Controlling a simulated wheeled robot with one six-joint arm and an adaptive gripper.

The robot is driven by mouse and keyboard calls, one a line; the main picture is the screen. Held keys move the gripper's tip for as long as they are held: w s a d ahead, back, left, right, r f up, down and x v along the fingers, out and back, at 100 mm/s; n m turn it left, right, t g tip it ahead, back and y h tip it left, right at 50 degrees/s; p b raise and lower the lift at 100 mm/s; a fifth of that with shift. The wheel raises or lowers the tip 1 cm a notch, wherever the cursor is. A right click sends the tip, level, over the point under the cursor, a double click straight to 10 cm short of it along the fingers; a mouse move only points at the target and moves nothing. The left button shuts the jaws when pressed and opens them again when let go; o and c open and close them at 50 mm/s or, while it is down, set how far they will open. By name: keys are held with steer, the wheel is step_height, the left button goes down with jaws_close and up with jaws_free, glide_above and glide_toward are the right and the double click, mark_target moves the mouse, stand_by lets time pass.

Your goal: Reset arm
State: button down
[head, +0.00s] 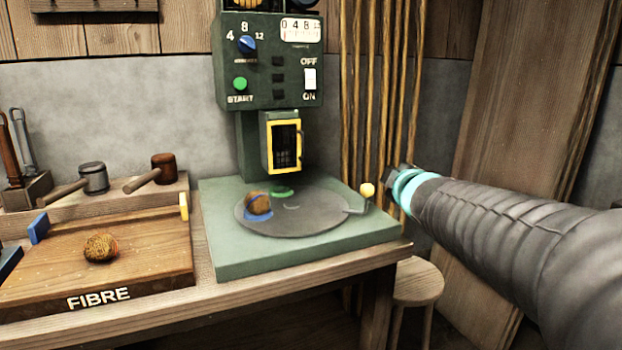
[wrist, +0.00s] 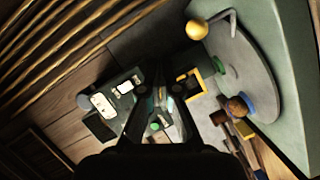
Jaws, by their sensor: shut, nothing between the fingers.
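My arm comes in from the right in the head view, with a teal ring near its end. My gripper (head: 402,172) is small and dark there, just right of the yellow knob (head: 367,190) and apart from it. In the wrist view my gripper (wrist: 160,98) shows its two dark fingers close together, shut and empty. The green machine (head: 268,75) stands behind the turntable with its dial, START button and OFF/ON switch. A brown ball (head: 258,203) sits on a blue spot of the grey turntable (head: 310,225).
A wooden tray marked FIBRE (head: 150,260) holds another brown fibrous ball (head: 100,247). Two mallets (head: 93,178) lie behind it. Wooden poles (head: 385,80) stand behind my gripper. A stool (head: 418,280) stands below. A wide board (head: 530,90) leans at the right.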

steer(key=s+f+m+g, duration=0.3)
steer(key=s+f, duration=0.4)
steer(key=s, duration=0.3)
steer(key=s+a+f+m+g, duration=0.1)
steer(key=s+f+m+g, duration=0.3)
steer(key=s+f, duration=0.3)
steer(key=s+f+m+g, duration=0.3)
steer(key=s+f+m, duration=0.3)
steer(key=s, duration=0.9)
steer(key=shift+s+a+f+h, duration=0.15)
steer(key=shift+a+f+h, duration=0.2)
steer(key=shift+f, duration=0.15)
